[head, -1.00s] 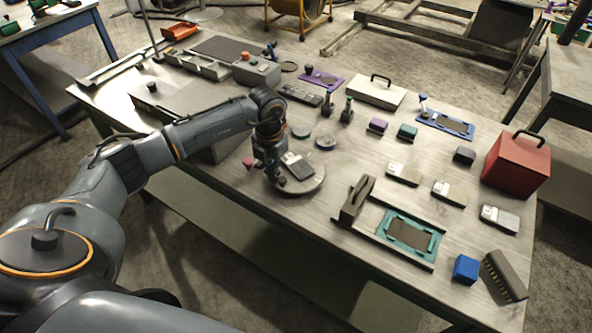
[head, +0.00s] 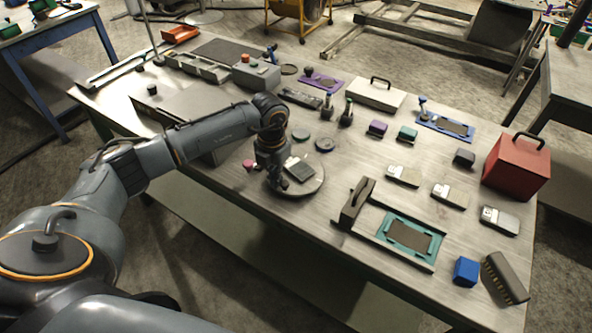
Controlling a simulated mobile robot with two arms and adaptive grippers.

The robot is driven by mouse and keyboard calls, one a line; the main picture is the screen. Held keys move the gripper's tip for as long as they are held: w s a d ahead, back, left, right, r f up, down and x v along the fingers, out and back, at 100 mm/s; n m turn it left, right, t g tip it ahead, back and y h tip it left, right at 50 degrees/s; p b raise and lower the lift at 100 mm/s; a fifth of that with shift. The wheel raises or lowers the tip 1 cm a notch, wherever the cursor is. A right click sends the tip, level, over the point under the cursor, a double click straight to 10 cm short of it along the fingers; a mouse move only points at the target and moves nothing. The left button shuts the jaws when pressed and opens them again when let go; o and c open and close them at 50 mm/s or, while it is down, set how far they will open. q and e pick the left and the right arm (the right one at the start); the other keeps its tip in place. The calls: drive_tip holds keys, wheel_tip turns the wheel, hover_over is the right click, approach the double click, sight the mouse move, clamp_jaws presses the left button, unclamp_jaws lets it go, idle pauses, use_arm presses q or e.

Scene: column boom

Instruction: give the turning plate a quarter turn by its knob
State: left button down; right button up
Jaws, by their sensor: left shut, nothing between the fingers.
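The turning plate (head: 313,186) is a round, light grey disc near the front edge of the workbench. A small dark and pale block (head: 299,170) lies on top of it. My left gripper (head: 281,186) points down over the left side of the plate, beside the block. It is shut with nothing between its fingers. I cannot make out the plate's knob; the gripper may hide it. I cannot tell whether the fingertips touch the plate. My right gripper is not in view.
A pink knob-like piece (head: 248,165) stands left of the plate. A dark upright block (head: 356,203) and a teal frame (head: 408,238) are to the right.

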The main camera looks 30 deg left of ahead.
sight(284, 185)
use_arm(q)
drive_tip(key=shift+s+d+f, duration=0.1)
drive_tip(key=shift+f, duration=0.05)
drive_tip(key=shift+s+d, duration=0.15)
drive_tip(key=shift+d, duration=0.2)
drive_tip(key=shift+s+d, duration=0.15)
drive_tip(key=shift+d, duration=0.5)
drive_tip(key=shift+d, duration=0.45)
idle(0.4)
